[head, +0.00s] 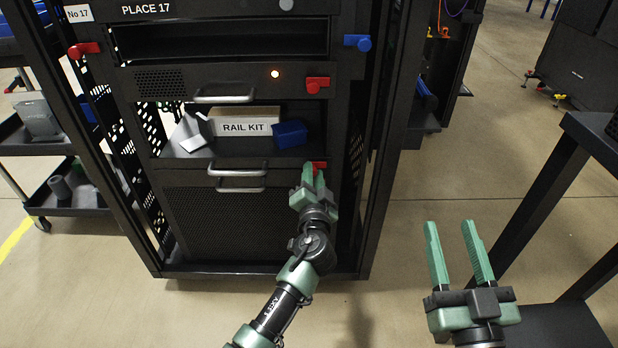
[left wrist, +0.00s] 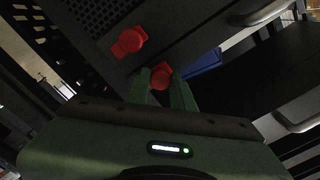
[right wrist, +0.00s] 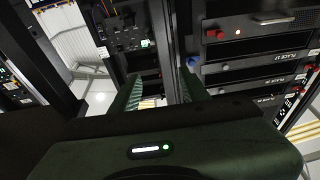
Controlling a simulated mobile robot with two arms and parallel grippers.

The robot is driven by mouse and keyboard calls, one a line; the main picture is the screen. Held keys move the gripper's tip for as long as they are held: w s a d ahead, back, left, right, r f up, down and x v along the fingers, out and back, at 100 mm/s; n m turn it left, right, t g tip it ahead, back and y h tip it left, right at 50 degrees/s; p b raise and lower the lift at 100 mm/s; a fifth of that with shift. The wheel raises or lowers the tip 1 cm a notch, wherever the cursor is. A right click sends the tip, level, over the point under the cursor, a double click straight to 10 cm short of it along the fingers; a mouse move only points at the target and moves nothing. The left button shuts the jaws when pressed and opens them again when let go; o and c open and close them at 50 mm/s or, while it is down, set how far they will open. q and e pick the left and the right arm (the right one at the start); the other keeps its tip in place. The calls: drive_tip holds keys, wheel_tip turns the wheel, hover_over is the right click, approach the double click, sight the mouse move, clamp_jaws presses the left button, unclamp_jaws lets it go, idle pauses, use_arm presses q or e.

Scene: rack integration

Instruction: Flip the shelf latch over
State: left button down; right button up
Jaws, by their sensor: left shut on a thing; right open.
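A red latch (head: 319,165) sits at the right end of the rack shelf (head: 168,151). My left gripper (head: 313,178) is at this latch and partly covers it. In the left wrist view, the red latch (left wrist: 161,76) is between the two green fingers, and the jaws are shut on it. A second red latch (left wrist: 128,43) shows beyond the fingers to the upper left. Another red latch (head: 317,85) is higher on the rack's right side. My right gripper (head: 458,250) is open and empty, held over the floor right of the rack.
The shelf holds a RAIL KIT box (head: 245,121) and a blue item (head: 290,134). Drawer handles (head: 238,171) stick out in front. A blue latch (head: 357,42) is at the upper right, a red one (head: 84,49) at the upper left. A dark table (head: 590,135) stands at right.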

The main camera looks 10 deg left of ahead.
use_arm(q)
drive_tip(key=shift+d, duration=0.2)
use_arm(e)
drive_tip(key=shift+r, duration=0.1)
use_arm(q)
drive_tip(key=c, duration=1.4)
unclamp_jaws()
drive_tip(key=shift+o, duration=1)
drive_tip(key=shift+w+d, duration=0.1)
drive_tip(key=shift+d, duration=0.05)
use_arm(e)
drive_tip(key=shift+d, duration=0.15)
use_arm(q)
drive_tip(key=shift+s, duration=0.25)
drive_tip(key=v, duration=0.7)
drive_tip(key=shift+s+p, duration=0.2)
drive_tip(key=shift+p, duration=0.25)
use_arm(e)
drive_tip(key=f, duration=0.1)
drive_tip(key=f+g, duration=0.2)
drive_tip(key=f, duration=0.1)
drive_tip(key=shift+w+d, duration=0.1)
drive_tip(key=shift+w, duration=0.15)
drive_tip(key=shift+r, duration=0.1)
